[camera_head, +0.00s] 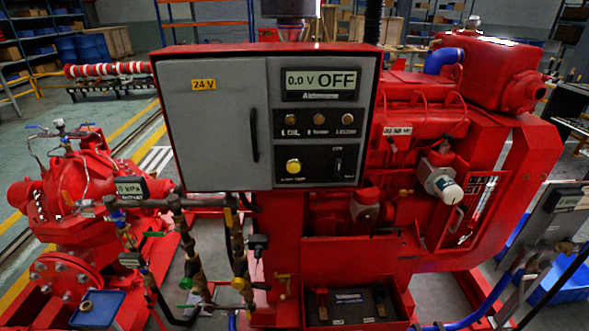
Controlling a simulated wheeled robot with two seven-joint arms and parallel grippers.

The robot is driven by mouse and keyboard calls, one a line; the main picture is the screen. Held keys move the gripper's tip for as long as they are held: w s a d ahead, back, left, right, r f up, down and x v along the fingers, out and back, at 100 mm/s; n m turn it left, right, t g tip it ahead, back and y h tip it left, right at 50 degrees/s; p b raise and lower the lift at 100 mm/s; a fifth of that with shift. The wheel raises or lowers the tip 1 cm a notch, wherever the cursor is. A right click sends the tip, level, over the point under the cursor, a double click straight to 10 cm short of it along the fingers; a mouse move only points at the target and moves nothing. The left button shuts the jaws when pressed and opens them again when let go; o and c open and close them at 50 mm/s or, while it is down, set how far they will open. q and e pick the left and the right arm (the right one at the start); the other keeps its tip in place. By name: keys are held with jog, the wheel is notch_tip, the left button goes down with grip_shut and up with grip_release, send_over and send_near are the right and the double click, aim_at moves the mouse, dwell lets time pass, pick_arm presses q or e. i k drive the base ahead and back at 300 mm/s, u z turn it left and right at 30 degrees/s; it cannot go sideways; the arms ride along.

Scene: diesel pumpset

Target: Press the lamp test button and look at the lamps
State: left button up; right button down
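The grey control panel (215,125) in a red frame faces me at the centre. Its yellow round button (293,166) is at the lower left of the right-hand section, with a small label under it that I cannot read clearly. Three small amber lamps sit in a row above it: left lamp (290,118), middle lamp (319,118) and right lamp (348,118). They look dull, with no clear glow. The display (320,82) above them reads "0.0 V OFF". Nothing touches the button. Neither of my grippers can be seen.
A black switch (338,166) is right of the button, and a black door handle (254,135) is left of it. Red engine parts (425,115) stand right of the panel, a red pump (75,195) left, and pipes and valves below. The space before the panel face looks clear.

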aim_at(293, 167)
jog(key=u, duration=2.55)
jog(key=i, duration=1.25)
jog(key=z, duration=2.5)
